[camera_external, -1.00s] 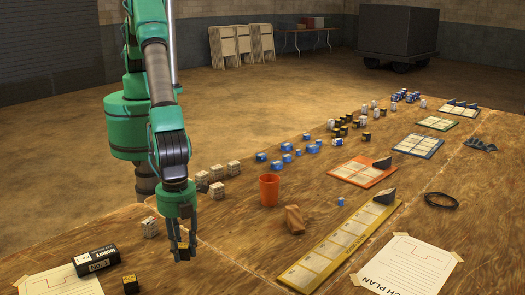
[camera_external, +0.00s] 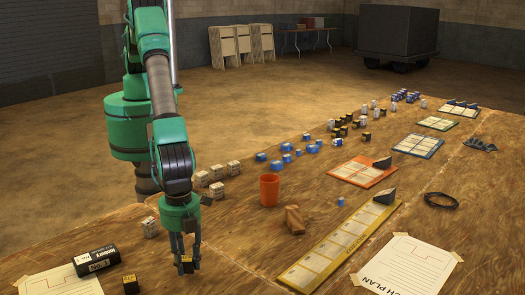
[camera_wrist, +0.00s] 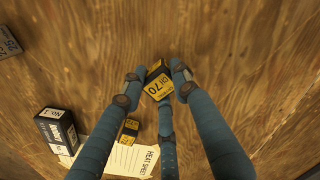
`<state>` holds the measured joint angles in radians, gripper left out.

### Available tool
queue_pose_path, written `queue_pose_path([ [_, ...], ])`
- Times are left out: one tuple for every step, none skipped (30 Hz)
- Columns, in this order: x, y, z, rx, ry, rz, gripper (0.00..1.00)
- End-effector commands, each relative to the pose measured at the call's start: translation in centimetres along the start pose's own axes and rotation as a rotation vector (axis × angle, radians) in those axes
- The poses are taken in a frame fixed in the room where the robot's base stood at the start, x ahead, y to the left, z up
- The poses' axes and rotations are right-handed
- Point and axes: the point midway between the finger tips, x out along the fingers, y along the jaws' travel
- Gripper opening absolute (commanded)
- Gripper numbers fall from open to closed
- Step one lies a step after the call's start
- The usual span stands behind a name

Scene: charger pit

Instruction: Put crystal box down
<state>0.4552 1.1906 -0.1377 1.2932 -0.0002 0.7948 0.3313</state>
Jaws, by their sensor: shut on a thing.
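The crystal box (camera_external: 187,266) is a small black block with a yellow label, which reads "70" in the wrist view (camera_wrist: 157,84). My gripper (camera_external: 188,258) is shut on it, with blue-grey fingers around it in the wrist view (camera_wrist: 157,92). The box is low over the bare wood of the table (camera_external: 240,255); I cannot tell whether it touches the wood. The fingers partly hide it in the external view.
Another black and yellow box (camera_external: 130,285) and a black battery-like box (camera_external: 96,261) stand left, by a taped sheet (camera_external: 60,284). Behind are pale blocks (camera_external: 217,190), an orange cup (camera_external: 269,190) and a brown block (camera_external: 293,218). A yellow strip board (camera_external: 340,243) lies right. Bare wood lies between.

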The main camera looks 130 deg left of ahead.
Motion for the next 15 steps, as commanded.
queue_pose_path([
  [0.7,0.0,0.1,0.0,-0.001,0.0,0.12],
  [0.9,0.0,0.0,0.0,0.0,0.0,0.12],
  [1.2,0.0,0.0,0.0,0.0,0.0,0.12],
  [1.5,0.0,0.0,0.0,0.0,0.0,0.12],
  [1.7,0.0,0.0,0.0,0.0,0.0,0.12],
  [1.9,0.0,0.0,0.0,0.0,0.0,0.12],
  [2.0,0.0,0.0,0.0,0.0,0.0,0.12],
  [2.0,0.0,0.0,0.0,0.0,0.0,0.12],
  [2.0,0.0,0.0,0.0,0.001,0.0,0.12],
  [2.0,0.0,0.0,0.0,0.001,0.0,0.12],
  [2.0,0.0,0.0,0.0,0.001,0.0,0.12],
  [2.0,0.0,0.0,0.0,0.001,0.0,0.12],
  [2.0,0.0,0.0,0.0,0.001,0.0,0.12],
  [2.0,0.0,0.0,0.0,0.001,0.0,0.12],
  [2.0,0.0,0.0,0.0,0.001,0.0,0.12],
])
